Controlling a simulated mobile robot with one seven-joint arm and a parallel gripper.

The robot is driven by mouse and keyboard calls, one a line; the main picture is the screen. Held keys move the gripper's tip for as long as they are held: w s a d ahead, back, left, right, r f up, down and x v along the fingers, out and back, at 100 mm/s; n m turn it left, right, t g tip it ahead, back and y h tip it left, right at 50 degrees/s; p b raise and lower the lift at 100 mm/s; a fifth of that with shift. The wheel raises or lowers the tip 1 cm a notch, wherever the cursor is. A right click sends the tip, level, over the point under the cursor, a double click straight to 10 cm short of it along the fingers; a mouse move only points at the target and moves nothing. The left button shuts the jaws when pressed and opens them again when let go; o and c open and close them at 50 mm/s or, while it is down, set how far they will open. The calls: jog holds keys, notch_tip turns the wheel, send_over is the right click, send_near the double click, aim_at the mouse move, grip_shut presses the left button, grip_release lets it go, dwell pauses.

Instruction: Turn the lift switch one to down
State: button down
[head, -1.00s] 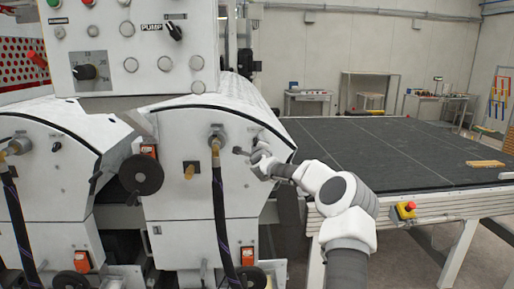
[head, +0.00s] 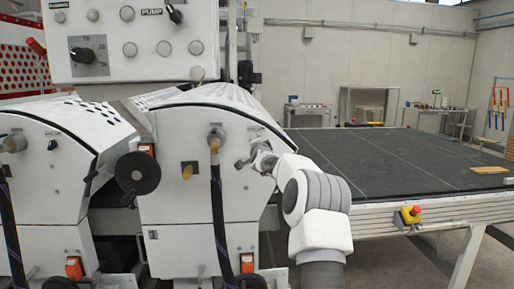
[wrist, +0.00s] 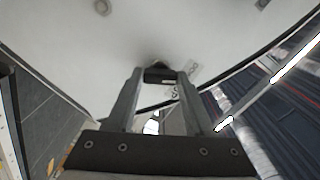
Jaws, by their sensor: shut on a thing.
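In the wrist view a small black switch knob (wrist: 160,74) sits on a white machine panel, between the tips of my gripper (wrist: 160,84). The two fingers are shut on the knob, one on each side. A pale label with dark lettering, too small to read, lies beside it. In the head view my gripper (head: 245,161) is at the upper right of the right-hand white machine panel (head: 170,220). The gripped knob is hard to make out there, so its turned position cannot be told. A similar black switch (head: 52,145) is on the left panel.
A hose (head: 216,200) hangs from a fitting just left of my gripper. A black handwheel (head: 138,173) stands out between the panels. A control box (head: 120,40) is above. A dark conveyor table (head: 400,165) with an emergency stop (head: 411,215) is at right.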

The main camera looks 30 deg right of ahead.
jog(key=shift+n, duration=0.6)
jog(key=shift+c, duration=1.4)
grip_release()
jog(key=shift+s+b, duration=0.1)
jog(key=shift+b, duration=0.25)
jog(key=b+v, duration=0.4)
jog(key=v, duration=1.3)
jog(key=shift+a+b, duration=0.15)
jog(key=shift+b, duration=0.2)
jog(key=shift+s, duration=0.1)
